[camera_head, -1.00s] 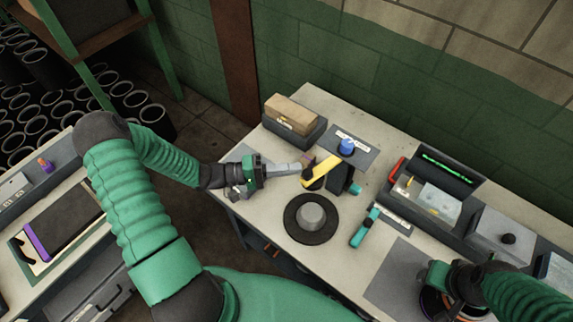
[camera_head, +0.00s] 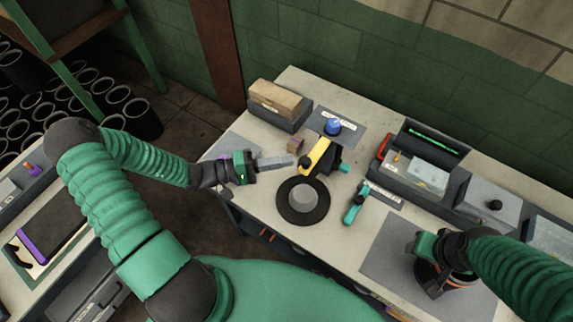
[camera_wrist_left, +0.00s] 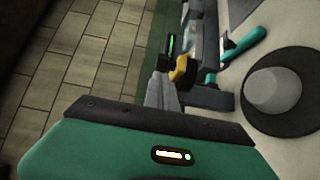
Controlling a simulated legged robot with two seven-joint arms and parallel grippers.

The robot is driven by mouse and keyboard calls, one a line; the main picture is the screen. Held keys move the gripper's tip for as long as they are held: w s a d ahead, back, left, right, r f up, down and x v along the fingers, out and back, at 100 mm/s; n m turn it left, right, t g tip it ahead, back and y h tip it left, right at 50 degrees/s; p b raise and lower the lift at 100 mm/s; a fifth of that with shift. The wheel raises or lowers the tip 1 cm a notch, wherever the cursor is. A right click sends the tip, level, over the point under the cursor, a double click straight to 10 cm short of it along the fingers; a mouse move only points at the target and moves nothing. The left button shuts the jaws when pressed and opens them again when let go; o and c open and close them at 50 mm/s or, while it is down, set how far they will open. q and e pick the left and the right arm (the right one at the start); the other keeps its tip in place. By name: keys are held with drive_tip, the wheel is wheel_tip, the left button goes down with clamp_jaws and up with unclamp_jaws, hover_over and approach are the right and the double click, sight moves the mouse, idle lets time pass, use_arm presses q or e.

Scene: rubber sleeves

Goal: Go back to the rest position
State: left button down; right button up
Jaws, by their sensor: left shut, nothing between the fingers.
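My left gripper (camera_head: 278,162) is shut and empty above the table's left part, left of the black-and-yellow tool (camera_head: 316,156). In the left wrist view its grey fingers (camera_wrist_left: 166,95) lie together, with the yellow part behind them. My right gripper (camera_head: 432,265) is at the lower right, over the grey mat (camera_head: 385,252). It is at a dark round part with an orange band (camera_head: 428,275); whether its fingers are shut on that cannot be told. A black disc with a grey hub (camera_head: 302,198) lies on the table in front of the left gripper.
The table (camera_head: 265,205) also holds a grey box with a tan block (camera_head: 277,98), a blue knob (camera_head: 333,126), a teal-handled tool (camera_head: 355,203) and a grey case with a green-lit strip (camera_head: 432,140). Another bench (camera_head: 50,285) stands at left. Black sleeves (camera_head: 70,100) fill the upper left.

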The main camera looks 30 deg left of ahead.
use_arm(q)
drive_tip(key=b+v, duration=0.2)
drive_tip(key=v, duration=1)
drive_tip(key=s+d+f+m+g+y+b, duration=0.1)
drive_tip(key=s+d+f+m+g+y, duration=0.3)
drive_tip(key=s+d+f+g+y, duration=0.5)
drive_tip(key=w+r+m+t+y, duration=0.1)
drive_tip(key=w+r+m+y, duration=0.2)
drive_tip(key=w+r+y, duration=0.2)
drive_tip(key=shift+w+a+r+b, duration=0.35)
drive_tip(key=shift+w+a+r, duration=0.15)
drive_tip(key=shift+w, duration=0.05)
use_arm(e)
drive_tip(key=shift+s+a+f, duration=0.2)
drive_tip(key=shift+a+f, duration=0.35)
drive_tip(key=shift+f, duration=0.3)
drive_tip(key=shift+s+a+f, duration=0.2)
drive_tip(key=shift+a+f, duration=0.35)
drive_tip(key=shift+f, duration=0.25)
